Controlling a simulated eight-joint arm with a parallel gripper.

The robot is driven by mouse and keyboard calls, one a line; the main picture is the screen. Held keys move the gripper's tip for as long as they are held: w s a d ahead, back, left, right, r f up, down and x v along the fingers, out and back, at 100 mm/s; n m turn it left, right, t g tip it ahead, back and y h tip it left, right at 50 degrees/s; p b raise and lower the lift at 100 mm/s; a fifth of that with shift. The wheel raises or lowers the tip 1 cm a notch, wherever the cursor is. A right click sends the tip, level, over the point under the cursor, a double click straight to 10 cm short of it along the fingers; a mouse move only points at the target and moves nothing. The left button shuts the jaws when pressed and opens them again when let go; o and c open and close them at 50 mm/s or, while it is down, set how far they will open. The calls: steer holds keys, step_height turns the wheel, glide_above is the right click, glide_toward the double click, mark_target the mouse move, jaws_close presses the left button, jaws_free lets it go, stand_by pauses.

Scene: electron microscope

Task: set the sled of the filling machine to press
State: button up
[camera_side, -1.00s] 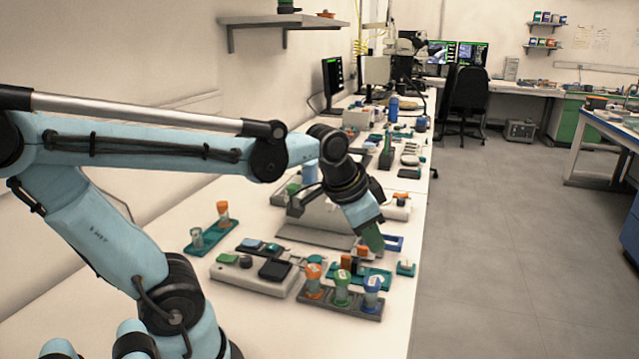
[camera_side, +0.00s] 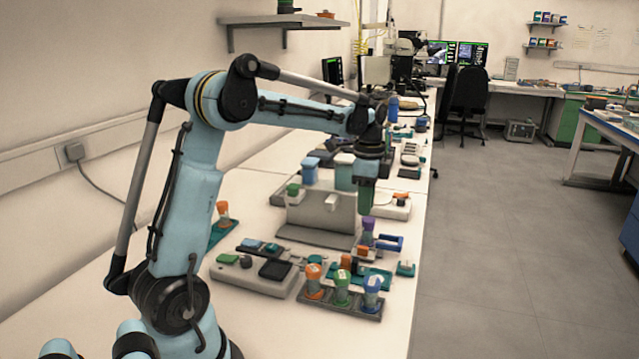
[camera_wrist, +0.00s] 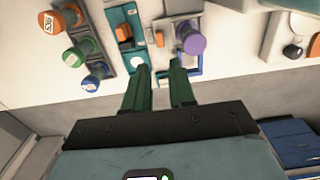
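The filling machine appears to be the grey upright unit (camera_side: 322,214) with blue and teal tops, on the bench in the side view. At its front right, a purple-capped vial (camera_side: 367,230) stands by a blue frame (camera_side: 389,243), which may be the sled's handle. In the wrist view the purple vial (camera_wrist: 190,40) and blue frame (camera_wrist: 190,71) lie just beyond my fingertips. My gripper (camera_side: 364,210) points down above the vial in the side view. In the wrist view its green fingers (camera_wrist: 158,68) are apart with nothing between them. The sled's position marks cannot be read.
A dark rack (camera_side: 340,304) with orange, green and blue capped vials stands near the bench's front edge. A teal tray (camera_side: 360,277) with an orange block lies behind it. A grey device (camera_side: 250,280) with a dark pad is left. A white box (camera_side: 392,208) stands behind the blue frame.

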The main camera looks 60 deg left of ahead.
mark_target(363, 247)
step_height(363, 247, down, 12)
steer(key=shift+r, duration=0.15)
stand_by(0.3)
jaws_close()
